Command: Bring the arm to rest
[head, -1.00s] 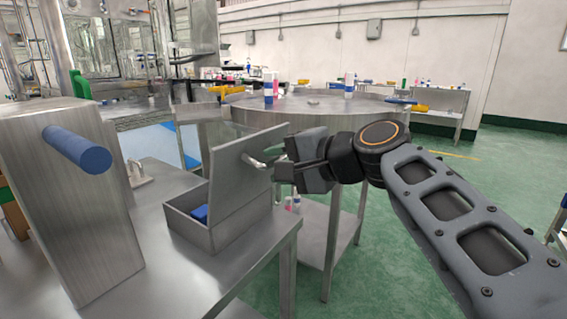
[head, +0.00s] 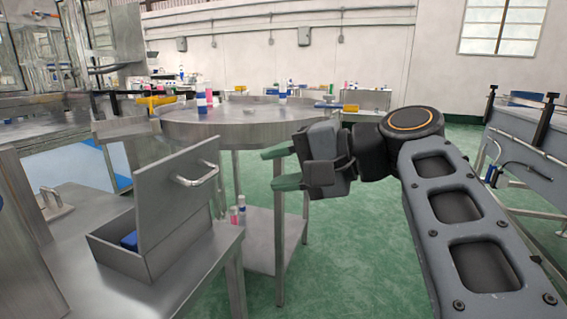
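My gripper (head: 276,169) is in the middle of the head view. Its two fingers are spread apart with nothing between them. It points left, over the green floor, at the end of my dark grey arm. The gripper is apart from the steel box (head: 126,262), whose lid (head: 172,215) stands raised. The lid's handle (head: 199,174) is free, with a gap between it and my fingers. A blue thing (head: 129,241) lies inside the box.
A steel table (head: 205,255) carries the box. A round steel table (head: 235,123) behind holds cans (head: 201,101). More cans (head: 238,212) stand on a lower shelf. A steel frame (head: 530,150) stands at right. Green floor (head: 345,240) around my arm is clear.

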